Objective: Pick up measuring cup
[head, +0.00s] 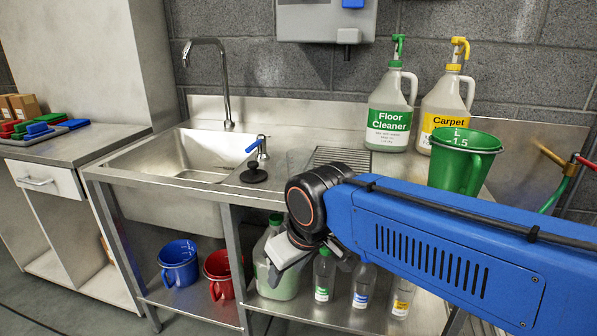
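A green measuring cup (462,165) with white litre markings stands upright on the counter at the right, its lower part hidden behind my blue arm. A blue measuring cup (179,265) and a red measuring cup (217,274) stand on the lower shelf under the sink. My gripper (287,255) is in front of the counter's front edge, right of the red cup and apart from all three cups. Its fingers are mostly hidden or unclear, so I cannot tell whether it is open or shut.
Floor cleaner (389,118) and carpet cleaner (445,105) jugs stand behind the green cup. A jug (284,280) and small bottles (324,276) share the lower shelf.

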